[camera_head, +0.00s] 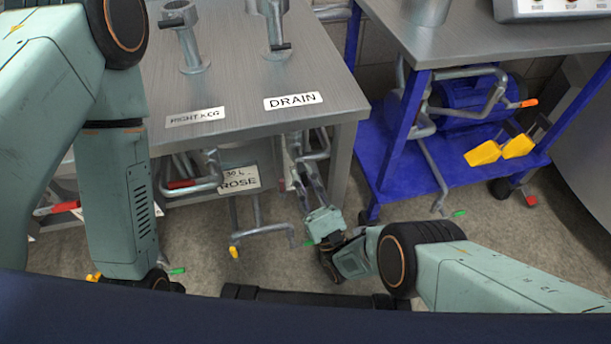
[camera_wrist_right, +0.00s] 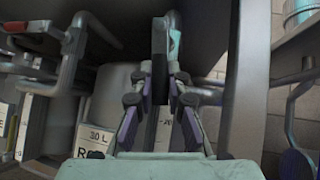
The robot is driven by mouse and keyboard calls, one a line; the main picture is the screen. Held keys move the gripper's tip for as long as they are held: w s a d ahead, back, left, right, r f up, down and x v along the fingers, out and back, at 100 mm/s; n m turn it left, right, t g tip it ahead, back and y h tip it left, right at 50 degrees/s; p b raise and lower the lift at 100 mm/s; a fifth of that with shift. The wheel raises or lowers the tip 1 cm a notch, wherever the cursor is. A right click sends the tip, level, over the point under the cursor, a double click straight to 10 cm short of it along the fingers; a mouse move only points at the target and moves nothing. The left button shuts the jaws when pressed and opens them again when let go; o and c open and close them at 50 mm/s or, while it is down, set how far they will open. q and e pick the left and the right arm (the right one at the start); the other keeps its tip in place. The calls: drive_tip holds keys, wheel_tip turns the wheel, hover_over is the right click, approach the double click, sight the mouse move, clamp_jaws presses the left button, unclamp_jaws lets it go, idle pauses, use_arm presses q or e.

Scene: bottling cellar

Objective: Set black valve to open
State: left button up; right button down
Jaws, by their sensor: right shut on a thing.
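My right gripper (camera_head: 305,180) reaches up under the front edge of the steel table, below the DRAIN label. In the right wrist view its fingers (camera_wrist_right: 160,85) are closed around a dark upright bar (camera_wrist_right: 160,42), which looks like the handle of the black valve. The fingers hide its lower part, and in the head view the gripper covers it, so I cannot tell its exact turn. My left arm comes in at the left; its gripper fingers do not show.
The steel table (camera_head: 235,85) carries pipe stubs and RIGHT KEG and DRAIN labels (camera_head: 293,101). Under it are a red-handled valve (camera_head: 182,184), a yellow-tipped pipe (camera_head: 234,252) and a ROSE label (camera_head: 240,180). A blue pump (camera_head: 470,95) stands on a blue cart at right.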

drive_tip(key=shift+s+a+m, duration=0.1)
drive_tip(key=shift+a+m, duration=0.05)
drive_tip(key=shift+m, duration=0.25)
drive_tip(key=c, duration=1.3)
unclamp_jaws()
